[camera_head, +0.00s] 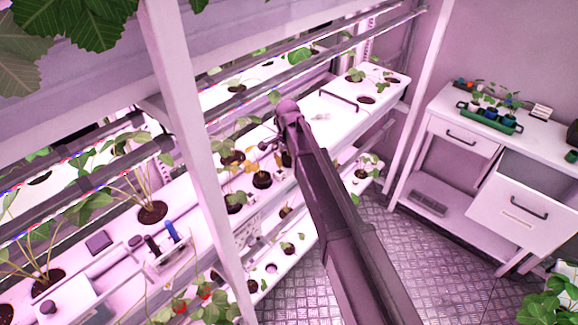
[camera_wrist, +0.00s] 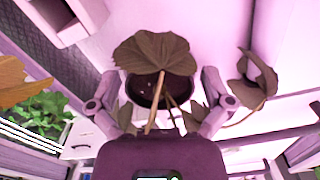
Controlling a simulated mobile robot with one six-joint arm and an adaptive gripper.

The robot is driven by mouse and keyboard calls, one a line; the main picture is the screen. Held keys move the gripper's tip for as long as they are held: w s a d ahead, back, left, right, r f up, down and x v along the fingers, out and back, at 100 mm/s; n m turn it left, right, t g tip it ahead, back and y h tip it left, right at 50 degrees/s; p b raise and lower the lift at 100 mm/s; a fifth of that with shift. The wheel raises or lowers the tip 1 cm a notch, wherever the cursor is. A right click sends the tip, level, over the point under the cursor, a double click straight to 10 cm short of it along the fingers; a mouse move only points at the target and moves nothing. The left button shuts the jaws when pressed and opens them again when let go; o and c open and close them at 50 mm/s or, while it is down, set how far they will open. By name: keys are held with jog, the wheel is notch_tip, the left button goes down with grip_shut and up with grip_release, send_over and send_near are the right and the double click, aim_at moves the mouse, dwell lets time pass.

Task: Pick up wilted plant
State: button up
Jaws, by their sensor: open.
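The wilted plant shows in the wrist view as a drooping brown leaf (camera_wrist: 155,52) on a pale stem, above a dark round pot (camera_wrist: 143,92). More brown, curled leaves hang at the right (camera_wrist: 255,85). My gripper (camera_wrist: 163,88) is open, with one finger on each side of the stem and pot; I cannot tell whether either finger touches the plant. My arm hides part of the shelf.
Green potted plants stand along the shelf, including one in a brown pot (camera_head: 151,213). A white rack post (camera_head: 185,120) and rails run close to my arm. A white cabinet (camera_head: 462,138) with an open drawer and a green plant tray (camera_head: 488,120) stands at right. Metal floor is clear between.

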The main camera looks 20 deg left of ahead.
dwell(0.6)
jog(key=c, duration=1)
